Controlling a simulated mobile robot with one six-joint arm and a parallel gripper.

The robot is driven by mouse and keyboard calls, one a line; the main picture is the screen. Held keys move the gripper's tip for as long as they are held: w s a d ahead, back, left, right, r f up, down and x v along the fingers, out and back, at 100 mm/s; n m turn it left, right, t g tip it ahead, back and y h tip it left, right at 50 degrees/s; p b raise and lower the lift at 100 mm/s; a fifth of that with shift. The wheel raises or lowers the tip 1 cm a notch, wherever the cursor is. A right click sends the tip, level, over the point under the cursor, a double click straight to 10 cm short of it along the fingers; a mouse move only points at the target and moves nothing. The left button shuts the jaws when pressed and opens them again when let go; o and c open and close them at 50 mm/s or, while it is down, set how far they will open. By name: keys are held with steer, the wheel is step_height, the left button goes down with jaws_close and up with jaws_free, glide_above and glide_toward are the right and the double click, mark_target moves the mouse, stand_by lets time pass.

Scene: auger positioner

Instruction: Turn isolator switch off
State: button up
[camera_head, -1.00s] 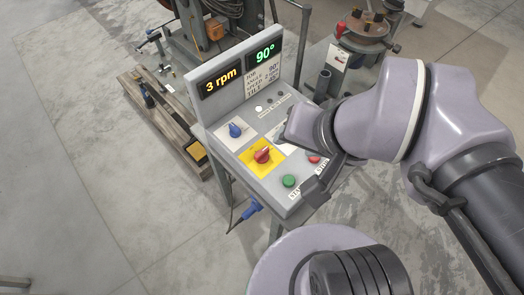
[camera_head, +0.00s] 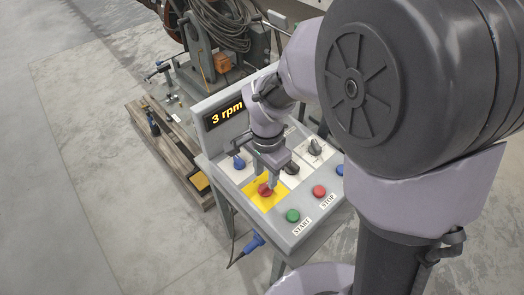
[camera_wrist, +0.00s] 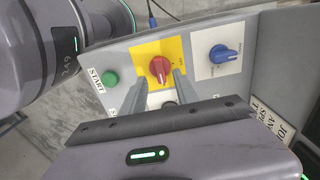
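The isolator switch is a red rotary knob (camera_head: 264,190) on a yellow plate (camera_head: 278,186) on the sloped grey control panel. In the wrist view, the red knob (camera_wrist: 160,67) sits on its yellow plate (camera_wrist: 141,50), at the far end of my two fingers. My gripper (camera_head: 267,176) points down at the knob from above. In the wrist view, my gripper (camera_wrist: 161,82) is open, with one finger toward each side of the knob and a gap between them. I cannot tell whether the fingers touch it.
A blue knob (camera_head: 238,162) is beside the yellow plate. A green START button (camera_head: 293,216) and a red STOP button (camera_head: 319,191) are along the near edge. A black knob (camera_head: 291,168) and a grey switch (camera_head: 314,147) lie right of my gripper. The rpm display (camera_head: 227,113) stands behind.

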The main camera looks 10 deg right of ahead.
mark_target(266, 185)
step_height(266, 185, down, 4)
steer(key=shift+f+b, duration=0.25)
steer(key=shift+b, duration=0.35)
jaws_close()
